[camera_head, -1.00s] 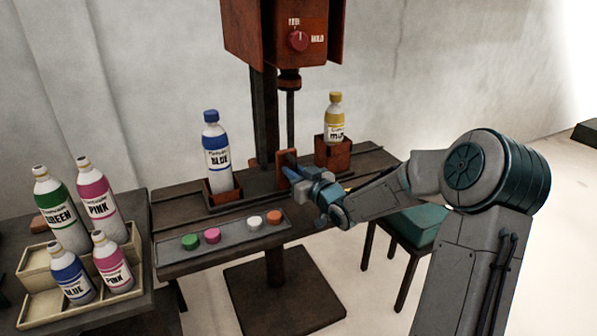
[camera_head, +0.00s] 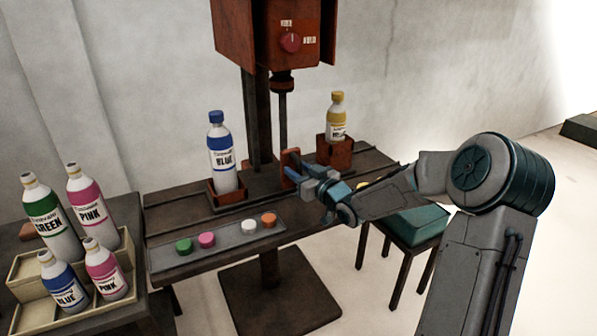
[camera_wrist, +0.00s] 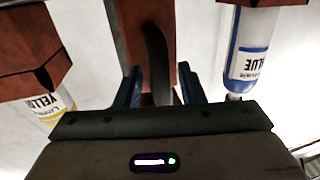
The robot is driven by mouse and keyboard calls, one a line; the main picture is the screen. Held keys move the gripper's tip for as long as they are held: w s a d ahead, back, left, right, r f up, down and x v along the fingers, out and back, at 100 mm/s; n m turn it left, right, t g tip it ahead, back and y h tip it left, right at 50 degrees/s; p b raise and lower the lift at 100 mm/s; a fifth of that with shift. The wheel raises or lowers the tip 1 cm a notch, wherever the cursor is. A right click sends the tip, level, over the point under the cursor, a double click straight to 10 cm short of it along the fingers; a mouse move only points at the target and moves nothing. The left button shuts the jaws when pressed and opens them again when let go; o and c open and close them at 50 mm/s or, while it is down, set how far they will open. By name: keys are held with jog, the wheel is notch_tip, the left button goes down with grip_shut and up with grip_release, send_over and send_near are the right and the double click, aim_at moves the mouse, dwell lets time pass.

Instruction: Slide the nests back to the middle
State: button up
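Two brown-red nests ride on the dark bench as one row: the left nest (camera_head: 228,196) holds a blue-capped BLUE bottle (camera_head: 221,160), the right nest (camera_head: 333,152) a yellow-capped bottle (camera_head: 337,118). A brown upright handle (camera_head: 288,158) stands between them. My gripper (camera_head: 293,175) is at this handle. The wrist view shows the nests upside down, with the yellow bottle (camera_wrist: 45,106) left and the BLUE bottle (camera_wrist: 250,52) right.
A red machine head (camera_head: 285,35) with a knob and a spindle hangs above the bench. A grey strip (camera_head: 222,236) with several coloured discs lies along the front edge. A cream rack (camera_head: 25,268) of bottles stands left; a teal stool (camera_head: 415,226) stands behind my arm.

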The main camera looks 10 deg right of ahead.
jog(key=p+v, duration=0.1)
jog(key=v, duration=1.3)
jog(key=s+a+r+m+g+h+p, duration=0.1)
jog(key=s+r+m+g+h+p, duration=0.2)
jog(key=s, duration=1)
jog(key=s+a+r+m+g+h+p, duration=0.2)
jog(key=s+r+g+h+p, duration=0.4)
jog(key=s, duration=0.7)
notch_tip(320, 180, up, 3)
jog(key=m+g+p, duration=0.1)
jog(key=g+p, duration=0.2)
jog(key=shift+s+a+f+g+p, duration=0.25)
jog(key=shift+s+g+p, duration=0.05)
jog(key=shift+s+g, duration=0.1)
dwell(0.8)
